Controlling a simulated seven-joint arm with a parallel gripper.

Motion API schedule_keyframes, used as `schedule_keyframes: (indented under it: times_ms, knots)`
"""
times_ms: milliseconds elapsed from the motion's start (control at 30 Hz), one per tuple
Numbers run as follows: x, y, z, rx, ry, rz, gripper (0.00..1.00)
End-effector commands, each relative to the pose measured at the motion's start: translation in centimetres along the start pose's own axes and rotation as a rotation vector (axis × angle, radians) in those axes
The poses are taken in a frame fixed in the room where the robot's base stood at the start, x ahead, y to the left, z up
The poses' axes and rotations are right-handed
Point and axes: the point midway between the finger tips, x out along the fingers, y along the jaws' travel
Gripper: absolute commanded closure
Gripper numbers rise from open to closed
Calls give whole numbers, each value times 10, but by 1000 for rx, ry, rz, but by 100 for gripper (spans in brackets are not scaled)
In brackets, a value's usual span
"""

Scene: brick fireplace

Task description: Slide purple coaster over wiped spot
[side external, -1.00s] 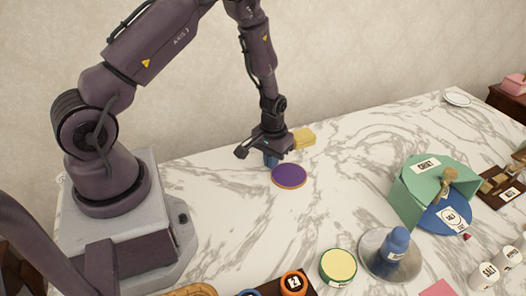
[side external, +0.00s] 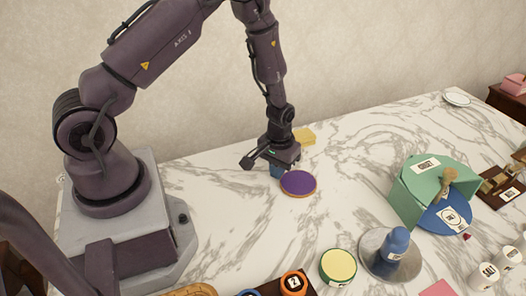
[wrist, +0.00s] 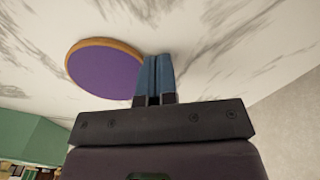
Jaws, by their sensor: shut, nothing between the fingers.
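The purple coaster (side external: 299,183), a round disc with an orange-brown rim, lies flat on the marble table. In the wrist view the coaster (wrist: 104,70) is at the upper left, right beside the fingertips. My gripper (side external: 277,171) is low at the coaster's back-left edge, with its blue fingers shut and nothing between them. The fingers (wrist: 154,72) also show in the wrist view, closed together and at or touching the coaster's rim. I see no distinct wiped spot on the marble.
A yellow block (side external: 304,136) lies behind my gripper. A green holder (side external: 412,195), a blue shaker-like piece (side external: 396,244) on a grey disc and a yellow-topped round tin (side external: 338,265) stand to the right and front. The marble right of the coaster is clear.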

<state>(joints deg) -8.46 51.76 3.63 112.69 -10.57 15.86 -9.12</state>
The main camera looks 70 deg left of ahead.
Motion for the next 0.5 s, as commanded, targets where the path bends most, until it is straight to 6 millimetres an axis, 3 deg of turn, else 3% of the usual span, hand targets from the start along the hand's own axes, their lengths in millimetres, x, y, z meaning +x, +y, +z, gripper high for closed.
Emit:
schedule_keyframes:
  times_ms: [500]
  knots:
    - [0, -13, -8, -2, 0, 0, 100]
